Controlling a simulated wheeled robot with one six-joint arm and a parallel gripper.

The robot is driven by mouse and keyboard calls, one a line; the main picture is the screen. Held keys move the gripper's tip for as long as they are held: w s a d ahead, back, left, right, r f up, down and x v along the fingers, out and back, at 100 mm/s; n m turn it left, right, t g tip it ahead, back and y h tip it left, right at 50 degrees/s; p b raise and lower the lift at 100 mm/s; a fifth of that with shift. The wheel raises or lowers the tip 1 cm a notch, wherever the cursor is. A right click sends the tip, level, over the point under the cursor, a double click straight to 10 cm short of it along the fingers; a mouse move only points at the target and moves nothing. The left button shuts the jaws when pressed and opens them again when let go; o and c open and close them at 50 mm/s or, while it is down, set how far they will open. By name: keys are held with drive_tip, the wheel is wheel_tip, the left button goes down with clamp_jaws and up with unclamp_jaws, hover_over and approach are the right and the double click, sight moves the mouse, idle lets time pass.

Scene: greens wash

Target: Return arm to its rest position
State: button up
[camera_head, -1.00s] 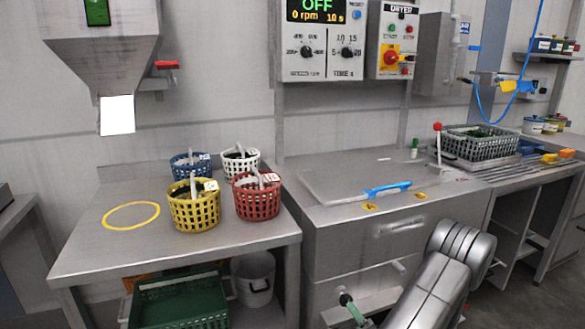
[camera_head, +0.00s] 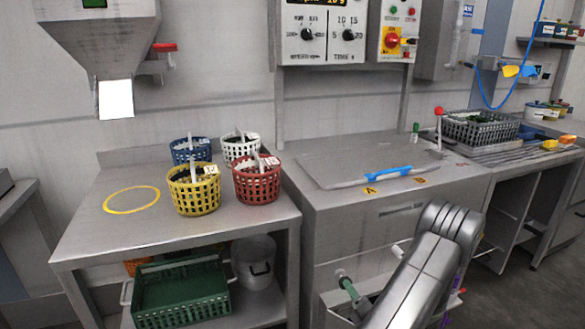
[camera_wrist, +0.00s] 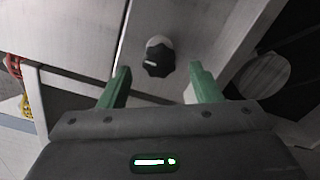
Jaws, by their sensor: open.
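My gripper (camera_wrist: 160,85) shows in the wrist view with its two green fingers spread apart and nothing between them. A dark round knob with a pale top (camera_wrist: 158,57) lies beyond the fingertips, apart from them, on a grey surface. In the head view my grey arm is bent in front of the steel machine, at the lower right of centre.
A steel table (camera_head: 100,235) at left bears yellow (camera_head: 194,190), red (camera_head: 257,180), blue (camera_head: 190,150) and white (camera_head: 240,147) baskets. A green crate (camera_head: 181,292) sits below. The lidded machine (camera_head: 345,205) stands close to my arm. Floor is clear at right.

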drive_tip(key=x, duration=0.5)
drive_tip(key=shift+a+b, duration=0.1)
drive_tip(key=shift+b, duration=0.3)
drive_tip(key=shift+s+f+n+b, duration=0.15)
drive_tip(key=shift+n+b, duration=0.45)
drive_tip(key=shift+n, duration=0.3)
drive_tip(key=n+b, duration=0.2)
drive_tip(key=n, duration=0.2)
drive_tip(key=shift+b, duration=0.4)
drive_tip(key=n+b, duration=0.4)
drive_tip(key=n, duration=0.2)
drive_tip(key=shift+p+v, duration=0.55)
drive_tip(key=shift+v, duration=1.45)
